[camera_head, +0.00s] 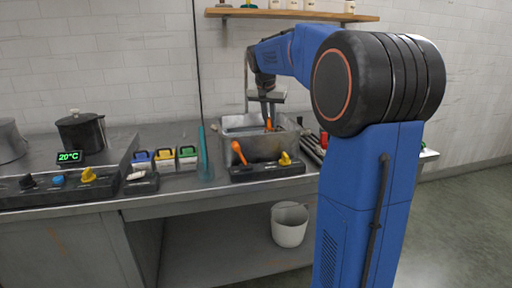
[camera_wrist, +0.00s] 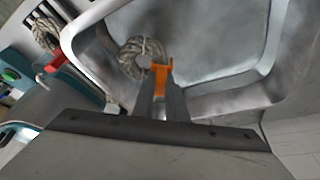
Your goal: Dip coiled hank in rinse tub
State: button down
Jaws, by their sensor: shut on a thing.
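My gripper (camera_wrist: 161,88) is shut on an orange holder (camera_wrist: 160,74). A coiled grey-beige hank (camera_wrist: 136,50) hangs at the holder's far end in the wrist view. The hank lies within the outline of the metal rinse tub (camera_wrist: 195,16), near its left wall. I cannot tell whether it touches the water or the tub. In the head view my gripper (camera_head: 268,108) points down into the tub (camera_head: 262,150), with the orange holder (camera_head: 268,123) below it. The hank is hidden there behind the tub's front wall.
A second coil (camera_wrist: 45,32) with a red holder (camera_wrist: 56,62) lies outside the tub on a slatted rack. An orange lever (camera_head: 238,152) and a yellow knob (camera_head: 285,158) stand at the tub's front. Small coloured boxes (camera_head: 165,159) and a black pot (camera_head: 82,132) are left.

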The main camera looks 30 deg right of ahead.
jog(key=shift+r, duration=4.25)
jog(key=shift+r, duration=1.5)
